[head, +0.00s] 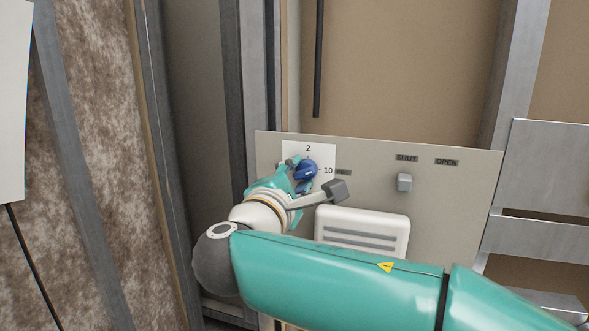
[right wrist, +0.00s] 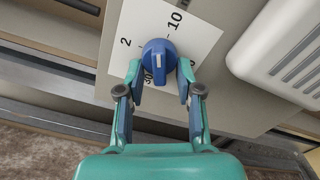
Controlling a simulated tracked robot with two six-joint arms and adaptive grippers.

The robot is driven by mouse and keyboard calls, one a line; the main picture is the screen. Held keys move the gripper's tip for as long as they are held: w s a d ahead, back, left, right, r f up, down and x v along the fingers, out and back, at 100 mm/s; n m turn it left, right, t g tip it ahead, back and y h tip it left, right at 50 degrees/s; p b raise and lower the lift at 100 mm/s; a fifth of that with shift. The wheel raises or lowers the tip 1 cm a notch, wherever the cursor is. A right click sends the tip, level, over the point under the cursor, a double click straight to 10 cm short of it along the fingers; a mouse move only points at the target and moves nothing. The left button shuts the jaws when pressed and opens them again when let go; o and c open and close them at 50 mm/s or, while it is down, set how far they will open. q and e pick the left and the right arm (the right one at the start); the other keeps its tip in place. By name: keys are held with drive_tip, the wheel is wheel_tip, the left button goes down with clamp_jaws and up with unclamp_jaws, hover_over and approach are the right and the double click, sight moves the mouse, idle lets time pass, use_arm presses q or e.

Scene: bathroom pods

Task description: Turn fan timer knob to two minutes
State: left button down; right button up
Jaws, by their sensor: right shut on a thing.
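The blue fan timer knob (head: 306,169) sits on a white dial label (head: 318,152) at the panel's upper left. The numbers 2 and 10 show in the head view. The right wrist view shows the knob (right wrist: 158,52) with a pale pointer mark, and 2, 10 and 30 around it. I cannot tell exactly which number the mark faces. My right gripper (head: 294,174) is at the knob. My left gripper is not in view.
A white vented box (head: 362,228) sits below the dial, close to my right arm. Metal studs (head: 260,80) stand left of the panel.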

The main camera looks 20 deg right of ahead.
drive_tip(key=n+p, duration=0.1)
drive_tip(key=n, duration=0.3)
drive_tip(key=shift+f+p, duration=0.35)
drive_tip(key=shift+p, duration=0.05)
clamp_jaws()
drive_tip(key=n+p, duration=0.1)
drive_tip(key=n, duration=0.1)
drive_tip(key=shift+s+n+p, duration=0.1)
drive_tip(key=shift+n+p, duration=0.2)
drive_tip(key=shift+p, duration=0.05)
drive_tip(key=n+p, duration=0.1)
drive_tip(key=n, duration=0.1)
drive_tip(key=n+p, duration=0.3)
drive_tip(key=n, duration=0.1)
drive_tip(key=shift+s+d+f, duration=0.25)
drive_tip(key=shift+d+f, duration=0.05)
drive_tip(key=shift+d, duration=0.1)
drive_tip(key=shift+n, duration=0.3)
drive_tip(key=o, duration=1.1)
unclamp_jaws()
drive_tip(key=shift+w, duration=0.1)
drive_tip(key=shift+o, duration=0.2)
drive_tip(key=shift+r, duration=0.1)
drive_tip(key=v, duration=1.2)
